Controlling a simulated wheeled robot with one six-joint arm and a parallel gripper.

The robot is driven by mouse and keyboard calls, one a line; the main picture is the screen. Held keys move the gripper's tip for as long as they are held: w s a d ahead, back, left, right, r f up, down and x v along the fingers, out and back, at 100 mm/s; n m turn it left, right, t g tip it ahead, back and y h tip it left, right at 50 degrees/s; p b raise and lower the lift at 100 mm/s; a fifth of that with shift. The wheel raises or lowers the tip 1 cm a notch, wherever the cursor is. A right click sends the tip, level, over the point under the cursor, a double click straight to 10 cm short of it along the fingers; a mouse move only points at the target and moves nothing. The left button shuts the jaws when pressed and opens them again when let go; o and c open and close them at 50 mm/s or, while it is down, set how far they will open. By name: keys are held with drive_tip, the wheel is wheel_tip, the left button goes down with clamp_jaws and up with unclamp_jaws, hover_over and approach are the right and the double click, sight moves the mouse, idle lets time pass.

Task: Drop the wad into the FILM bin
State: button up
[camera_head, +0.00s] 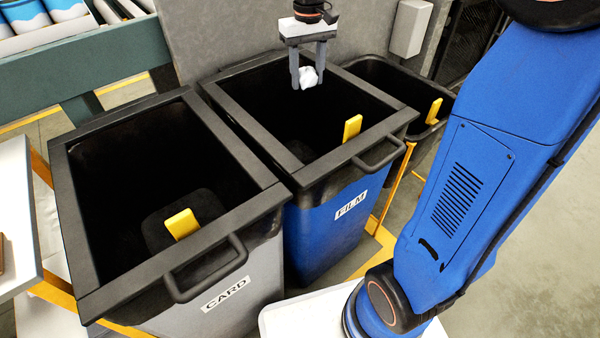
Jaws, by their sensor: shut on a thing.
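A small white crumpled wad (308,77) is between the fingers of my gripper (308,80). My gripper is shut on it and points downward. In the picture the wad shows against the dark opening of the blue FILM bin (320,228), near its back side. The exact height of the wad over the rim is hard to tell. The FILM bin is open at the top, with a black rim, a front handle and a white label (351,205) reading FILM. Its inside is dark, and I cannot make out any contents.
A grey CARD bin (226,305) with a black rim stands left of the FILM bin. A third black bin (385,75) stands to the right. Yellow tabs show at the bins. A grey wall panel (222,40) rises behind. My blue arm fills the right side.

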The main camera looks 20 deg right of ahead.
drive_tip(key=shift+f, duration=2.75)
drive_tip(key=o, duration=1.1)
drive_tip(key=shift+c, duration=0.2)
wheel_tip(320, 180, up, 17)
drive_tip(key=shift+r, duration=0.2)
drive_tip(key=shift+s, duration=0.1)
